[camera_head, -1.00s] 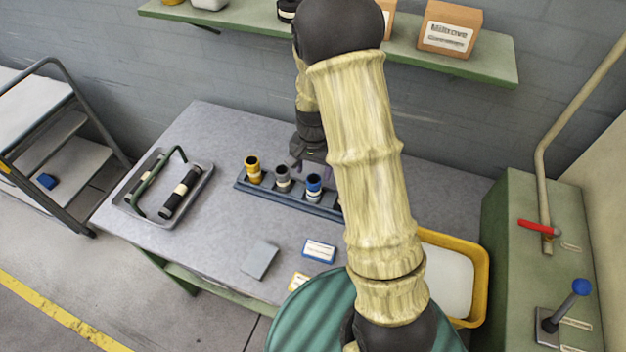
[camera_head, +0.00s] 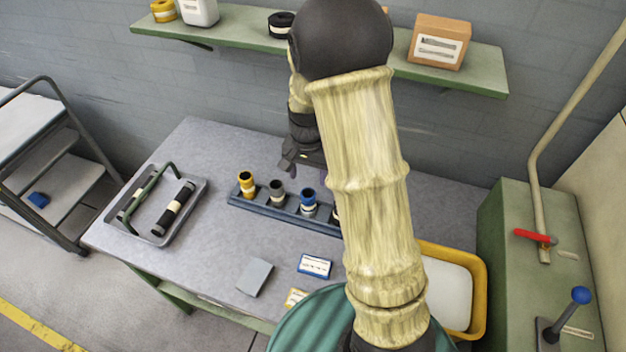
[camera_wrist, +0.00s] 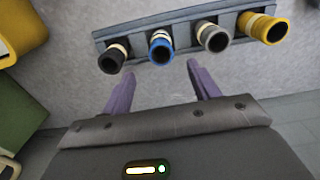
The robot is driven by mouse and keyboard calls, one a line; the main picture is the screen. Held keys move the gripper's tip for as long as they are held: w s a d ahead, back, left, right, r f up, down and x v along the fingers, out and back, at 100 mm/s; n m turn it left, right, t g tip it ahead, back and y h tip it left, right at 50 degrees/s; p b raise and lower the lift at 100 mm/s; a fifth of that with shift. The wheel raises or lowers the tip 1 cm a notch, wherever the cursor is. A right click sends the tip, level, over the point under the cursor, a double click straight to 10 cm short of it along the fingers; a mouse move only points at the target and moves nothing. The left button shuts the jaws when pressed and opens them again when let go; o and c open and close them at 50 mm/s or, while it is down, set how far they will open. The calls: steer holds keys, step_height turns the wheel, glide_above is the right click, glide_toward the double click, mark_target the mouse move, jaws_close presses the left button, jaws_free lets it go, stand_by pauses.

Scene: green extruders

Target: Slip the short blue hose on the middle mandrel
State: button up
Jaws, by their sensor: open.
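The short blue hose (camera_head: 308,197) has a cream band and stands upright in the dark blue rack (camera_head: 238,202), between a grey hose (camera_head: 277,190) and a black one (camera_wrist: 111,60). In the wrist view the blue hose (camera_wrist: 160,48) is just ahead of the finger gap, apart from the fingers. My gripper (camera_head: 303,164) is open and empty, behind the rack on the wall side; its purple fingers (camera_wrist: 161,70) show in the wrist view. My arm hides the rack's right end in the head view. I cannot make out the middle mandrel for certain.
A yellow hose (camera_head: 246,184) stands at the rack's left end. A grey tray (camera_head: 155,238) with a green handle and black banded pieces lies left. Cards (camera_head: 315,265) and a grey plate (camera_head: 255,276) lie in front. A yellow bin (camera_head: 481,290) is at right; a shelf (camera_head: 235,33) hangs behind.

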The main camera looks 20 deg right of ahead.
steer(key=s+r+n+t, duration=0.1)
steer(key=s+r+n, duration=0.2)
steer(key=s, duration=0.4)
steer(key=s+r+n+t, duration=0.1)
steer(key=s+r+n, duration=0.3)
steer(key=s, duration=0.3)
steer(key=shift+r+t, duration=0.15)
steer(key=shift+t, duration=0.15)
steer(key=shift+c, duration=0.2)
